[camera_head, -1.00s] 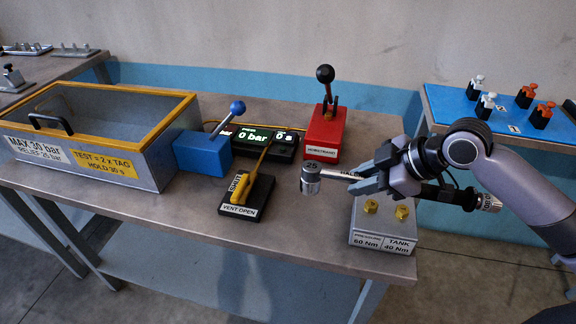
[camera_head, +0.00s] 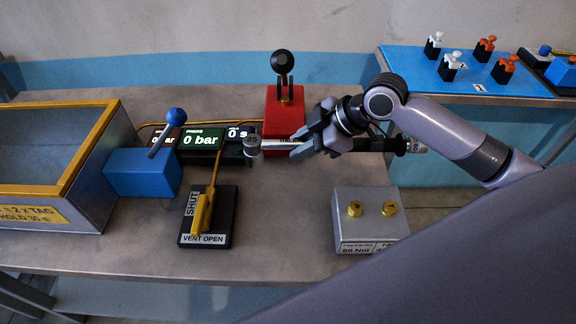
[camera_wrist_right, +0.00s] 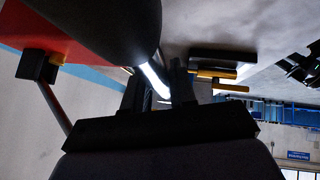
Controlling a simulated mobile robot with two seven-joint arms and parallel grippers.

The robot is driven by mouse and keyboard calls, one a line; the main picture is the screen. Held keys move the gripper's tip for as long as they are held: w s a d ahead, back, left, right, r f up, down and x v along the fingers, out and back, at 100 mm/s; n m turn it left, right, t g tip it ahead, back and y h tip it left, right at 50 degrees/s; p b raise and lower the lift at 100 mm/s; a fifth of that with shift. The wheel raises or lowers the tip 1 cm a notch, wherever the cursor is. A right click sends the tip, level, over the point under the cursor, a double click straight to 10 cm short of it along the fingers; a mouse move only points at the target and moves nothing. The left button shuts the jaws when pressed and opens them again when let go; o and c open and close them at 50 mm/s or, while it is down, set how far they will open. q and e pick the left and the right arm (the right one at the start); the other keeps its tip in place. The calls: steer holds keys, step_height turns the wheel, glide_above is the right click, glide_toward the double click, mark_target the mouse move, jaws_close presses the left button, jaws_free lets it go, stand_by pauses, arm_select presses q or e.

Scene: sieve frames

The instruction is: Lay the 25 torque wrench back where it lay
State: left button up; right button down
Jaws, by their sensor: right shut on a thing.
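The 25 torque wrench (camera_head: 277,143) is held level above the table, with its round head marked 25 to the left and its dark handle to the right. My right gripper (camera_head: 304,147) is shut on its shaft. The wrench is just in front of the red lever block (camera_head: 284,112) and behind the grey block with two brass fittings. Its head overlaps the right end of the gauge box in the picture. In the right wrist view a bright strip (camera_wrist_right: 154,80), probably the shaft, shows between dark fingers. My left gripper is not in view.
The grey block (camera_head: 370,222) stands at the front right. The black vent switch (camera_head: 222,228) with a yellow lever, the gauge box (camera_head: 202,139), a blue lever block (camera_head: 143,174) and a yellow-rimmed tank (camera_head: 78,182) stand leftward. Bare table (camera_head: 285,220) lies between vent switch and grey block.

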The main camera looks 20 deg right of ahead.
steer(key=shift+w+f, duration=0.1)
steer(key=shift+f, duration=2.85)
steer(key=c, duration=0.9)
jaws_free()
steer(key=shift+f, duration=0.15)
steer(key=shift+v, duration=6.1)
steer(key=shift+a, duration=0.1)
